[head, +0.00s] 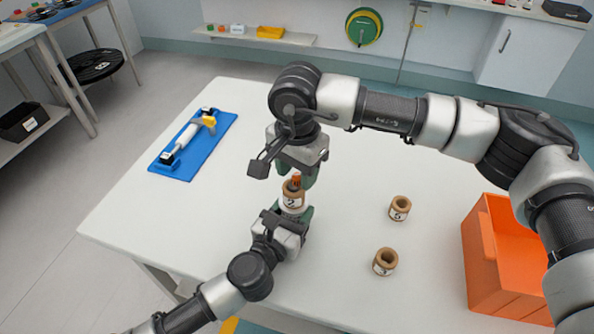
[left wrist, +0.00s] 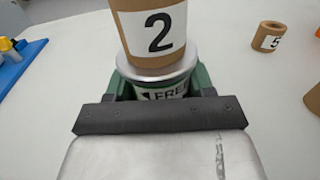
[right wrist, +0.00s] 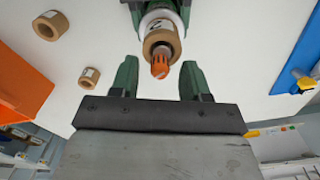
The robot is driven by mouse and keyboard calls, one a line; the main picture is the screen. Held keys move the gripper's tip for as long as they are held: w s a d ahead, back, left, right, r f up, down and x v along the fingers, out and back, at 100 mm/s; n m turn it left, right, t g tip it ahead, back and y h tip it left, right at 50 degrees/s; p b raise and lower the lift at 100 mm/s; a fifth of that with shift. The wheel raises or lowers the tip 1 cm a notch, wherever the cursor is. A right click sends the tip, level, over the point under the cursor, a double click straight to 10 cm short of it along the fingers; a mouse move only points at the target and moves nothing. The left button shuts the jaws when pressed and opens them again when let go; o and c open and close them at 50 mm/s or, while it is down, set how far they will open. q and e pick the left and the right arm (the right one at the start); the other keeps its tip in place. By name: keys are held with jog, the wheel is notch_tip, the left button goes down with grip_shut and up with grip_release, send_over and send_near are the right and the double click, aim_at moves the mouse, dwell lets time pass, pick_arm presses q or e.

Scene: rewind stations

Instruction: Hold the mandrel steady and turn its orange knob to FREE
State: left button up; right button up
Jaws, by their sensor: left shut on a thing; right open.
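The mandrel (left wrist: 150,75) stands upright on the white table with a brown core marked 2 (left wrist: 152,35) around it. Part of a FREE label (left wrist: 170,95) shows on its base. My left gripper (head: 293,213) is shut on this base, below the core. The mandrel's orange knob (right wrist: 160,66) sticks out of the top of the core; it also shows in the head view (head: 295,182). My right gripper (right wrist: 160,72) is open above the mandrel, its green fingers apart on either side of the knob's line and not touching it. The knob's setting cannot be read.
Two loose cores, one marked 5 (head: 400,208) and another (head: 385,262), stand right of the mandrel. An orange bin (head: 480,265) is at the right table edge. A blue tray (head: 215,137) with a white and yellow tool lies at the back left.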

jog(key=shift+f, duration=0.35)
grip_shut()
